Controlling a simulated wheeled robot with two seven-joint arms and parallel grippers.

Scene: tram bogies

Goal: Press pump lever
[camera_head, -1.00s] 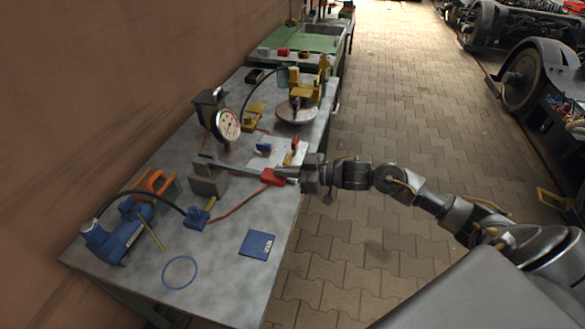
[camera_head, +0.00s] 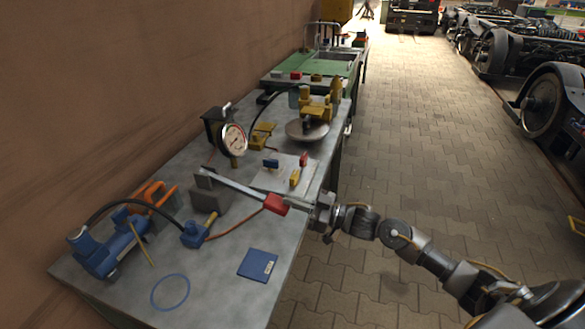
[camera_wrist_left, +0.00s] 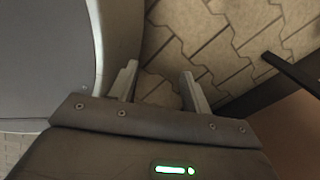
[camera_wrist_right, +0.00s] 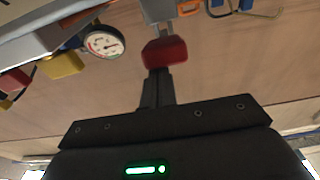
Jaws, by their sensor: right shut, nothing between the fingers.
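The pump lever (camera_head: 240,187) is a grey bar with a red grip (camera_head: 276,205) at its right end. It runs from a dark grey pump block (camera_head: 209,196) on the table and slopes down to the right. My right gripper (camera_head: 297,207) is at the red grip, shut and empty. In the right wrist view its closed fingers (camera_wrist_right: 158,84) end at the red grip (camera_wrist_right: 165,52); I cannot tell whether they touch. The round pressure gauge (camera_head: 233,140) stands behind the lever. My left gripper (camera_wrist_left: 160,82) shows only in the left wrist view, open and empty above the paved floor.
The grey table (camera_head: 215,275) holds a blue pump (camera_head: 108,248), an orange clamp (camera_head: 160,193), a blue booklet (camera_head: 258,264), a blue ring (camera_head: 170,291) and a light plate (camera_head: 268,181) with small handles. A yellow device (camera_head: 318,106) stands farther back.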

